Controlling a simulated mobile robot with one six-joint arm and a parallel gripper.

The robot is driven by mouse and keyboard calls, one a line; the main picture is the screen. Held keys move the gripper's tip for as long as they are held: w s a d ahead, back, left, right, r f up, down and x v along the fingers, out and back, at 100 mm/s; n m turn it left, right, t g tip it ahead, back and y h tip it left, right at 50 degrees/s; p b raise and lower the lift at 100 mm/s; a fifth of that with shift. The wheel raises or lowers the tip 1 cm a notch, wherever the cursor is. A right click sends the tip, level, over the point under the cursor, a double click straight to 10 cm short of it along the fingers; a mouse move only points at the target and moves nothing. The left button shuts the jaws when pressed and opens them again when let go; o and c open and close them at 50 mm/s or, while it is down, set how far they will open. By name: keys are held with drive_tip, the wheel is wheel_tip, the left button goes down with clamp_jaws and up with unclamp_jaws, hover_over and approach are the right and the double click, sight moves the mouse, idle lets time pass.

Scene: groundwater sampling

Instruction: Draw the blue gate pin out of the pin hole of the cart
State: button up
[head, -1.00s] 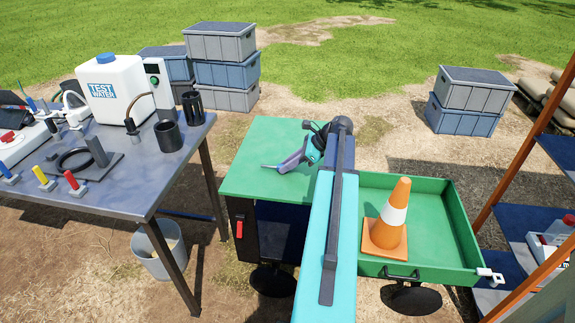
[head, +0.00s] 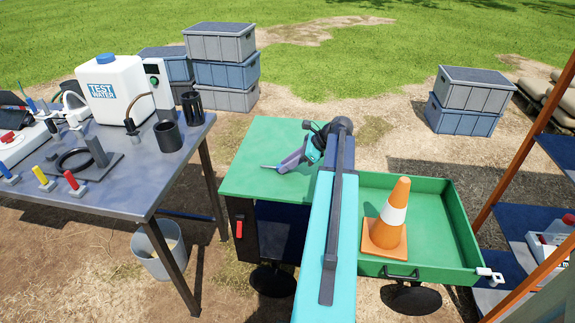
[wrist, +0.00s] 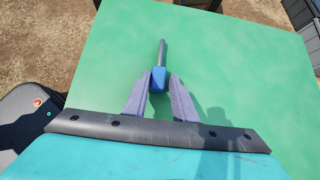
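The blue gate pin, with a blue head (wrist: 158,82) and a thin dark shaft, is between my gripper's two fingertips (wrist: 159,84) in the wrist view. The fingers press on the sides of the blue head, and the shaft points away from my gripper. In the head view the shaft (head: 268,167) sticks out left of my gripper (head: 285,165), over the cart's flat green top (head: 245,180). I cannot tell the exact height above the top. The shaft's visible length is in no hole. A white fitting (head: 490,275) sits at the cart tray's front right corner. The pin hole cannot be made out.
An orange cone (head: 385,240) stands in the cart's green tray (head: 440,210). Left is a metal table (head: 130,180) with a water tank (head: 112,90) and small gear. A shelf rack (head: 525,170) stands at right. Crates (head: 225,72) stand behind. The cart's left top looks clear.

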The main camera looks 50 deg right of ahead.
drive_tip(key=shift+s+a+f, duration=0.3)
drive_tip(key=shift+a+f, duration=0.05)
drive_tip(key=shift+f, duration=0.2)
drive_tip(key=w+v, duration=0.1)
drive_tip(key=v, duration=1.3)
drive_tip(key=shift+d+r, duration=0.25)
drive_tip(key=shift+r, duration=0.2)
drive_tip(key=shift+s, duration=0.1)
